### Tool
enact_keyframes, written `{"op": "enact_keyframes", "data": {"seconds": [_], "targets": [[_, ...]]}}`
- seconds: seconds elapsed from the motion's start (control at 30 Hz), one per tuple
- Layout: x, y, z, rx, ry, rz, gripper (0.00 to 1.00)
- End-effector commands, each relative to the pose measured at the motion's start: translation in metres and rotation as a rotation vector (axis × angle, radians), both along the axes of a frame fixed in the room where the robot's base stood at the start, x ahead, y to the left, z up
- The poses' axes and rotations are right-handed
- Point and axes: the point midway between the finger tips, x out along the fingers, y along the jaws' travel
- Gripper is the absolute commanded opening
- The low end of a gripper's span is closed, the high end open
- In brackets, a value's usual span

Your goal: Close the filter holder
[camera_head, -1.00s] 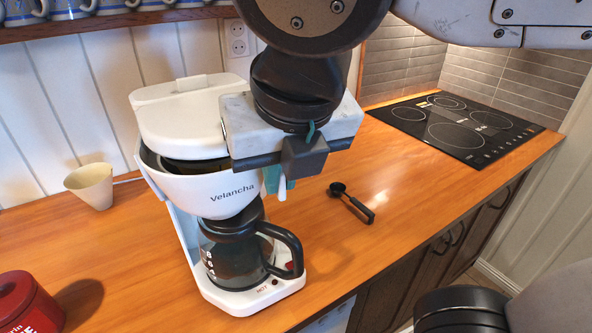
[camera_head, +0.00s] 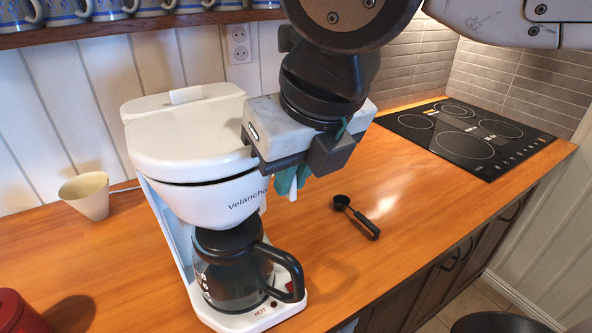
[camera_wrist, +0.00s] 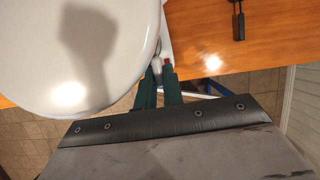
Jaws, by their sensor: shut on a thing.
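The white coffee machine (camera_head: 150,100) stands on the wooden counter. Its white filter holder (camera_head: 205,208), marked "Velancha", sits under the lid (camera_head: 185,135) with only a thin dark gap showing between them. My gripper (camera_head: 291,184) is at the holder's right side, its teal fingers pointing down. They are shut on a small pale tab that seems to belong to the holder; the contact is partly hidden. In the wrist view the fingers (camera_wrist: 161,75) are close together beside the rounded white lid (camera_wrist: 75,50).
The glass jug with black handle (camera_head: 235,275) stands below the holder on the hot plate. A black scoop (camera_head: 356,217) lies to the right. A beige cup (camera_head: 87,195) is at left, a red tin (camera_head: 20,312) at lower left. A hob (camera_head: 465,135) is at back right.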

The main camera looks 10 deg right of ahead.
Motion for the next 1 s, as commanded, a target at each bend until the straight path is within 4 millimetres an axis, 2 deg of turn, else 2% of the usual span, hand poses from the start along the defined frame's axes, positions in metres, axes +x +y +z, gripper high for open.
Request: {"op": "enact_keyframes", "data": {"seconds": [0.2, 0.23, 0.57, 0.67, 1.0], "targets": [[0.001, 0.0, 0.001, 0.001, -0.004, 0.0, 0.0], [0.001, 0.0, 0.001, 0.002, -0.005, 0.0, 0.17], [0.0, 0.0, 0.003, 0.002, -0.004, -0.001, 0.18], [-0.003, -0.001, 0.012, 0.004, -0.005, 0.0, 0.18], [-0.023, -0.008, 0.062, 0.002, -0.004, 0.0, 0.18]]}}
